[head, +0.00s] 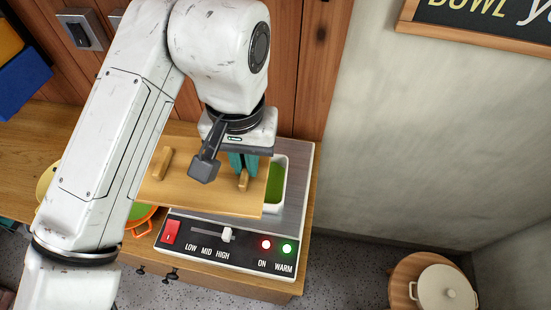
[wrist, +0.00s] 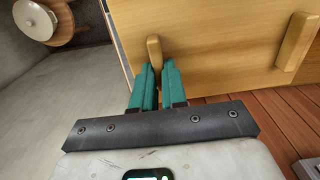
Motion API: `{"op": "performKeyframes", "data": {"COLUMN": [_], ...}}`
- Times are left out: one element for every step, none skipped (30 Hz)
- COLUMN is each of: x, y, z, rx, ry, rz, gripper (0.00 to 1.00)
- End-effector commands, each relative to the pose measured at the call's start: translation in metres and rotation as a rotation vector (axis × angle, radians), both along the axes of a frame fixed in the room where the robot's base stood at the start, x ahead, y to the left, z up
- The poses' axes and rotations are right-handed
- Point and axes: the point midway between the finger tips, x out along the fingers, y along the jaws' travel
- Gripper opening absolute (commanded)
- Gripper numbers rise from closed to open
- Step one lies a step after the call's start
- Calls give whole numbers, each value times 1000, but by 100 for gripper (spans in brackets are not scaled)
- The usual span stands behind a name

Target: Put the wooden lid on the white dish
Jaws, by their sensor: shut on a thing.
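The wooden lid (head: 205,188) is a flat light-wood board with two bar handles. My gripper (head: 243,167) is shut on its right handle (head: 243,181) from above. In the wrist view the teal fingers of my gripper (wrist: 155,72) pinch this handle (wrist: 154,50), and the other handle of the lid (wrist: 297,42) is free. The white dish (head: 285,170) holds something green and stands on the warming plate. The lid hides most of the dish and reaches well past it to the left. I cannot tell whether lid and dish touch.
The warmer (head: 228,247) has a red switch, a slider and two lit lamps on its front. An orange pot (head: 141,225) is partly hidden left of it, beside my arm. A lidded white pot (head: 443,290) stands on a round stool (head: 402,284) at lower right.

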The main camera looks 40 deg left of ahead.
Motion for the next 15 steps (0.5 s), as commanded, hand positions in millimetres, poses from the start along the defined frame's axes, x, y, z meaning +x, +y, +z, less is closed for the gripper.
{"op": "performKeyframes", "data": {"x": [13,20,29,35,40,46,50,54,58,62,65,69,71,73,75], "y": [-1,0,0,1,1,2,2,3,4,5,5,5,6,6,6], "z": [-6,-9,-13,-16,-22,-30,-36,-41,-43,-47,-52,-57,-59,-62,-65], "rx": [-4,-4,-4,-4,-5,-5,-5,-5,-2,-1,-1,0,0,0,0], "ry": [-1,-1,-1,-1,0,-1,0,2,3,4,3,4,2,2,1], "rz": [-4,-2,-2,-3,-2,0,0,-1,0,0,0,0,0,1,0], "gripper": [0,0,0,0,0,0,0,0,0,0,0,0,0,0,0]}}
